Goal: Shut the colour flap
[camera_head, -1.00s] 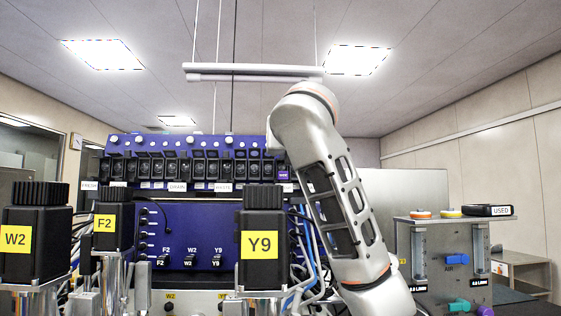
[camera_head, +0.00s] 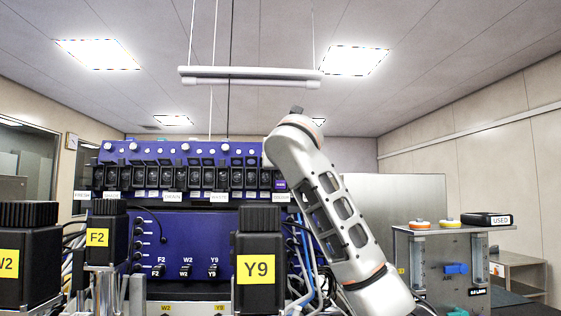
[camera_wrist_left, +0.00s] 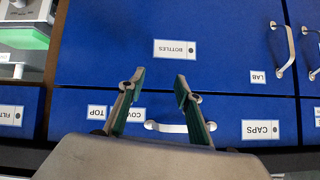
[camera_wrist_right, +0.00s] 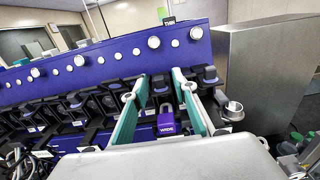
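A blue pump rack (camera_head: 170,152) carries a row of black pump heads with flaps (camera_head: 209,178). In the right wrist view, the purple-labelled part (camera_wrist_right: 166,126) shows between the fingers of my right gripper (camera_wrist_right: 160,88). The gripper is open at the row's right end; contact cannot be told. A black flap or head (camera_wrist_right: 160,84) lies between the fingertips. My left gripper (camera_wrist_left: 157,85) is open and empty before blue drawers (camera_wrist_left: 225,75).
A grey panel with a USED tray (camera_head: 487,219) stands right. A steel cabinet (camera_wrist_right: 265,75) borders the rack's right end.

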